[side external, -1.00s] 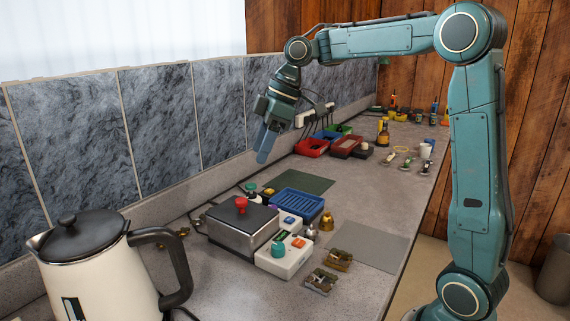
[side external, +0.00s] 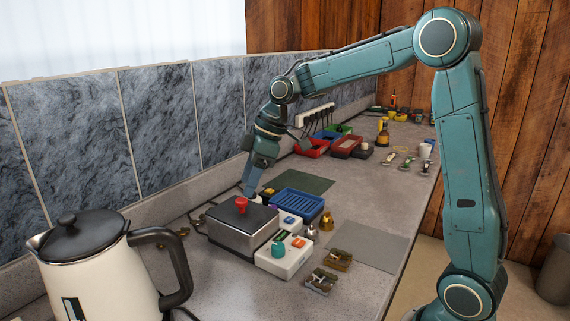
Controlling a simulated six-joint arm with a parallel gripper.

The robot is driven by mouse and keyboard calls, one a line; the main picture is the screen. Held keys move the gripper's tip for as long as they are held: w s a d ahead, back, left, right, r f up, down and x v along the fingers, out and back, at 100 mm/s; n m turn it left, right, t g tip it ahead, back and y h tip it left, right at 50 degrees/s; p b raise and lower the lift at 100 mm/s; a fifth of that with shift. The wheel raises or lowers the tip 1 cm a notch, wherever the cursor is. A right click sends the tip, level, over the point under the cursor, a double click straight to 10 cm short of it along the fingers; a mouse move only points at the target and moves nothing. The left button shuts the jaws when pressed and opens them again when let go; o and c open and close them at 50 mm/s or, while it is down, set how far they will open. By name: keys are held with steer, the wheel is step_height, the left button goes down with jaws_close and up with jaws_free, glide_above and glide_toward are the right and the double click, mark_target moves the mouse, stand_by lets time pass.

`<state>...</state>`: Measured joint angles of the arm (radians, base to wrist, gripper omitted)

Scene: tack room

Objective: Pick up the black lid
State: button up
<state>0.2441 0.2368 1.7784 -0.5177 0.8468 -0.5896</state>
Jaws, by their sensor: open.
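A rounded black lid (side external: 82,236) also sits on the cream kettle (side external: 95,275) at the front left. My gripper (side external: 250,191) points down just behind the metal box and its lid, above or near the counter there. It holds nothing that I can see. The gap between its fingers is hard to make out from this side.
A blue ribbed tray (side external: 297,203) and a white control box (side external: 284,260) with buttons stand right of the metal box. A green mat (side external: 305,183) lies behind and a bare grey mat (side external: 368,246) at right. Red bins (side external: 311,148) stand farther back.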

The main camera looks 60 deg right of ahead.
mark_target(241, 199)
steer(key=shift+x, duration=2.2)
steer(key=c, duration=1.1)
steer(key=shift+r, duration=0.2)
steer(key=shift+r, duration=9.7)
